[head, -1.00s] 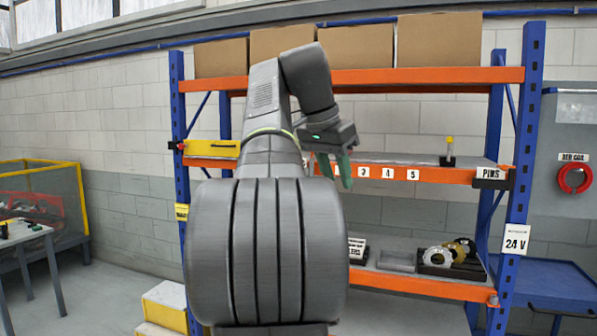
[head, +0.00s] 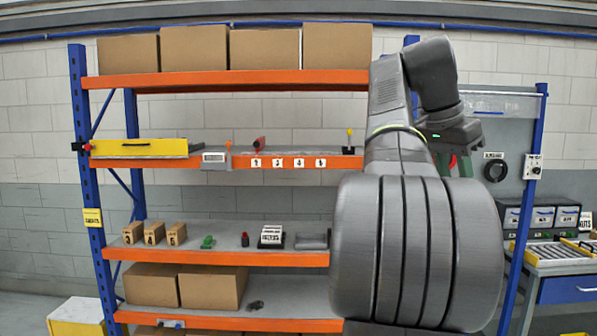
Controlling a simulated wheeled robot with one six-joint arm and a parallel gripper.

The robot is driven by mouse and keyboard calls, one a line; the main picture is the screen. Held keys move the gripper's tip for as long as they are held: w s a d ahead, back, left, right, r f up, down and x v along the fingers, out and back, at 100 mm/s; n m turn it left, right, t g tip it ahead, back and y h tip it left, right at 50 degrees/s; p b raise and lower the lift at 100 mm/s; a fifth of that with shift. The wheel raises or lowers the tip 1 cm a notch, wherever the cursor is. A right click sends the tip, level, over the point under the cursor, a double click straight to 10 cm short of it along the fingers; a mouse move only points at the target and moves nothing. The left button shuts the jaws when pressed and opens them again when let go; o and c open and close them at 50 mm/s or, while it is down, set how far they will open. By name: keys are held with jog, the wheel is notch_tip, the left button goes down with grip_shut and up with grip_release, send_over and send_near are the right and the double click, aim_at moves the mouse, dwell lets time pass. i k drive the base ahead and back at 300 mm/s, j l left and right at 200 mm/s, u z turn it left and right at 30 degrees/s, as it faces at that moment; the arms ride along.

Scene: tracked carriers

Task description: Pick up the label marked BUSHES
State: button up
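I cannot make out a label reading BUSHES. A stack of white labels with black print (head: 271,235) lies in a dark holder on the rack's third shelf, right of the middle; its words are too small to read surely. My gripper (head: 453,165) is raised at the right, in front of the rack's right end and well away from the stack. I see nothing held.
A workbench (head: 570,268) stands at the right.

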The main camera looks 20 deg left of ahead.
aim_at(208, 157)
jog(key=i+j+z, duration=0.2)
jog(key=j, duration=0.25)
jog(key=i+j+z, duration=0.2)
jog(key=j, duration=0.3)
jog(key=j+z, duration=0.2)
jog(key=j, duration=0.25)
jog(key=j+z, duration=0.2)
jog(key=j, duration=0.35)
jog(key=i+j, duration=0.1)
jog(key=j, duration=1.3)
jog(key=i+j, duration=0.15)
jog(key=j, duration=0.55)
jog(key=i+j, duration=0.1)
jog(key=j, duration=1.35)
jog(key=i+j, duration=0.15)
jog(key=j, duration=0.55)
